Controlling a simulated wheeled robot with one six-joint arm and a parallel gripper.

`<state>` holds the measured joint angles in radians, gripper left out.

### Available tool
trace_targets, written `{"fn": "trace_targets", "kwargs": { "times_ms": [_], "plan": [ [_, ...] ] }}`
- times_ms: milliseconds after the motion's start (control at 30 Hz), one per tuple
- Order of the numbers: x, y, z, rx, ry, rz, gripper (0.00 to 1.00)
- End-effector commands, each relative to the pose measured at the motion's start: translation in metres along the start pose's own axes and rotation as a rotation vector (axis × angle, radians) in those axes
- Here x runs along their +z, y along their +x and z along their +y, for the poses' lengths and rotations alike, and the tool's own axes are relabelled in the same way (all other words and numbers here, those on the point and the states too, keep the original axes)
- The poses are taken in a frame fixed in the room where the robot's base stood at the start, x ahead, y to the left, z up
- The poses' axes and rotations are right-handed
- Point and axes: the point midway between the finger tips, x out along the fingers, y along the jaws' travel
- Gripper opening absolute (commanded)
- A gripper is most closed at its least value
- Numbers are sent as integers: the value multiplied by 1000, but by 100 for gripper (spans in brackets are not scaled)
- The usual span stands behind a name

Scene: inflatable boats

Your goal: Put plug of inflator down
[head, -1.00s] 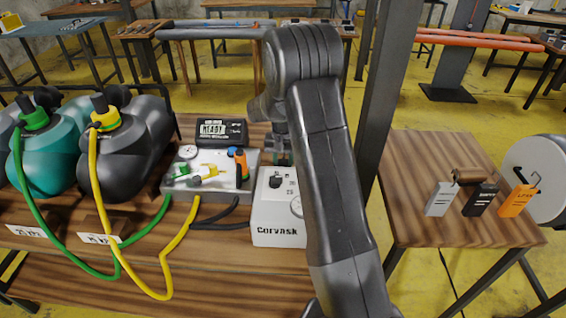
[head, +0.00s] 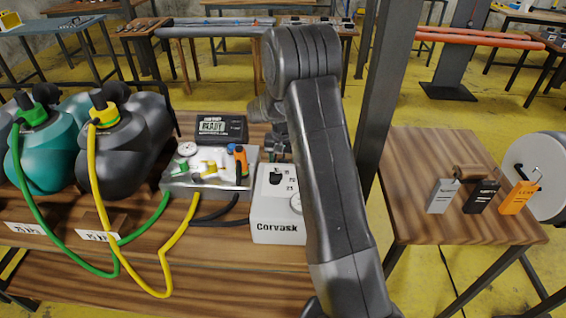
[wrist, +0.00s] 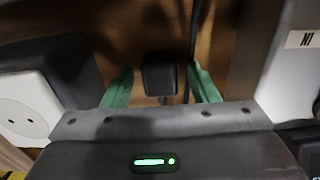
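A black plug (wrist: 160,74) shows in the wrist view, between the two green fingertips of my gripper (wrist: 160,88). The fingers stand apart, with a visible gap on each side of the plug, so the gripper is open around it. A dark cable (wrist: 193,45) runs near the right finger. In the head view my gripper (head: 281,146) is mostly hidden behind my arm, behind the white inflator box (head: 276,222) marked Corvask. The plug cannot be made out in the head view.
A white socket face with two holes (wrist: 25,115) is at the wrist view's left. In the head view, a grey valve panel (head: 210,177) and a READY display (head: 221,129) stand left of the inflator. A side table (head: 420,150) with padlock-like tags is at right.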

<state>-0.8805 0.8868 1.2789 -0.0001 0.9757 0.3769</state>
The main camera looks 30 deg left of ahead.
Motion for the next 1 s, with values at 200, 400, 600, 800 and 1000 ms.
{"fn": "trace_targets", "kwargs": {
  "times_ms": [200, 400, 600, 800, 1000],
  "plan": [
    [0, -4, 0, 0, 0, 0, 54],
    [-1, -32, 0, -2, 0, 5, 54],
    [-1, -78, 0, -2, 0, 5, 54],
    [-1, -115, 0, -1, 0, 3, 54],
    [0, -130, 0, 0, 0, 0, 54]
  ]
}}
